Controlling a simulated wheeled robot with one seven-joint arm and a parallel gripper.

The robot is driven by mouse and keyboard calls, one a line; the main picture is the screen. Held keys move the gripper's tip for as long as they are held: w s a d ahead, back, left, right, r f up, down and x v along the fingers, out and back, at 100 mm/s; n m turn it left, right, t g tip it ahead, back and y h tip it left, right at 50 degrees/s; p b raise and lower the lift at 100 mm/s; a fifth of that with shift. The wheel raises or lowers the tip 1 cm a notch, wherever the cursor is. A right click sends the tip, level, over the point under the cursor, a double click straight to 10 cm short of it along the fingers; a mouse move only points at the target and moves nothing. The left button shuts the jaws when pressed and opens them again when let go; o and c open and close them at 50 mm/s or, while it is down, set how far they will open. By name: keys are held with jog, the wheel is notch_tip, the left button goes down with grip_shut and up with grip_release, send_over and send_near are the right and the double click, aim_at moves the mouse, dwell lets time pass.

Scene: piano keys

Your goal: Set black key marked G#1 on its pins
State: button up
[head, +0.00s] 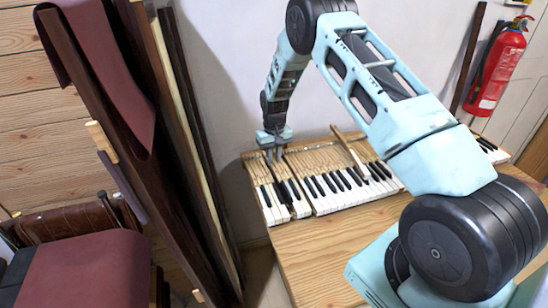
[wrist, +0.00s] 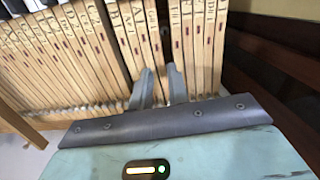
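My gripper (head: 274,155) is low over the wooden rear part of the keys, near the left end of the keyboard (head: 335,205). In the wrist view its two fingers (wrist: 160,72) stand a narrow gap apart, with a wooden key shaft and a dark gap between and beyond them. I cannot tell whether they press on a key. Lettered shafts (wrist: 118,45) stand on both sides. The pins under the keys are hidden.
A pale wooden stick (head: 350,153) lies slanted across the keys to the right of my gripper. Dark upright boards (head: 185,150) stand close to the left of the keyboard. The wooden table front (head: 320,255) is clear. A red extinguisher (head: 498,70) hangs on the wall.

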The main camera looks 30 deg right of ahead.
jog(key=o, duration=0.6)
jog(key=shift+c, duration=0.2)
jog(key=shift+r+p, duration=1.45)
jog(key=shift+r, duration=1)
